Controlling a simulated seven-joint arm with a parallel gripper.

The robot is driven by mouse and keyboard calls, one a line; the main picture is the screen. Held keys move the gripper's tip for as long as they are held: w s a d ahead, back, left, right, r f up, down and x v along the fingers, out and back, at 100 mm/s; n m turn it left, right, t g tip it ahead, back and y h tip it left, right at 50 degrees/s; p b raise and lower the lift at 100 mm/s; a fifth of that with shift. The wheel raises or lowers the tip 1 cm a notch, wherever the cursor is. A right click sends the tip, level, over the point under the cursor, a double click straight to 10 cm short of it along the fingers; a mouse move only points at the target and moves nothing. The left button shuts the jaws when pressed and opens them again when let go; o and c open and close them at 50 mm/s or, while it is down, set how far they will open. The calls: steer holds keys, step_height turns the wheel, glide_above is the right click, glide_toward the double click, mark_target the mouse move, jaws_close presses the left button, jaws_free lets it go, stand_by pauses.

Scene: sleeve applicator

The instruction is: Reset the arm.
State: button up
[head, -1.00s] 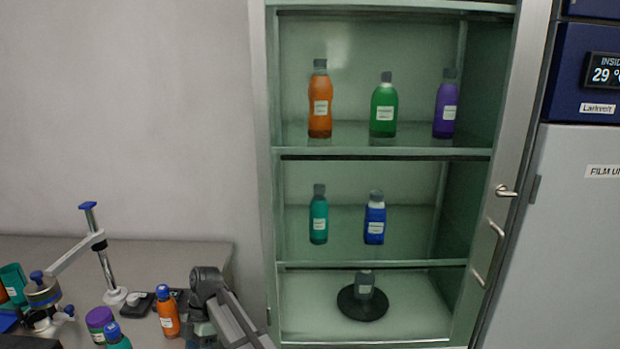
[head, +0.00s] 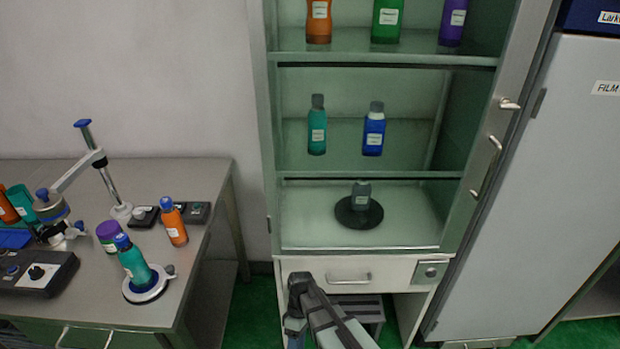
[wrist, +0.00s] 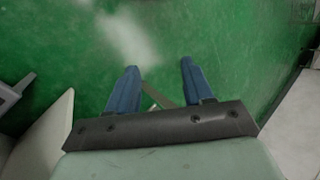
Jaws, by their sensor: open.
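My arm shows at the bottom of the head view, in front of the cabinet's drawer; the fingertips are not seen there. In the wrist view my gripper (wrist: 160,88) has its two blue fingers apart with nothing between them. The green floor lies beyond the fingers. My gripper is away from the bench and touches nothing that I can see.
A steel bench (head: 120,315) at left bears a teal bottle (head: 134,262) on a round base, an orange bottle (head: 173,222), a purple-capped jar (head: 109,236) and a clamp stand (head: 98,160). The glass cabinet (head: 400,245) holds several bottles. A white drawer (head: 345,273) sits below.

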steer(key=s+d+f+m, duration=0.6)
steer(key=s+d+m, duration=0.1)
steer(key=s+d, duration=0.3)
steer(key=s+d+f+m, duration=0.7)
steer(key=s+d, duration=0.4)
steer(key=shift+s+h, duration=0.15)
steer(key=shift+h, duration=0.25)
steer(key=shift+d+r, duration=0.1)
steer(key=shift+c, duration=0.5)
stand_by(1.8)
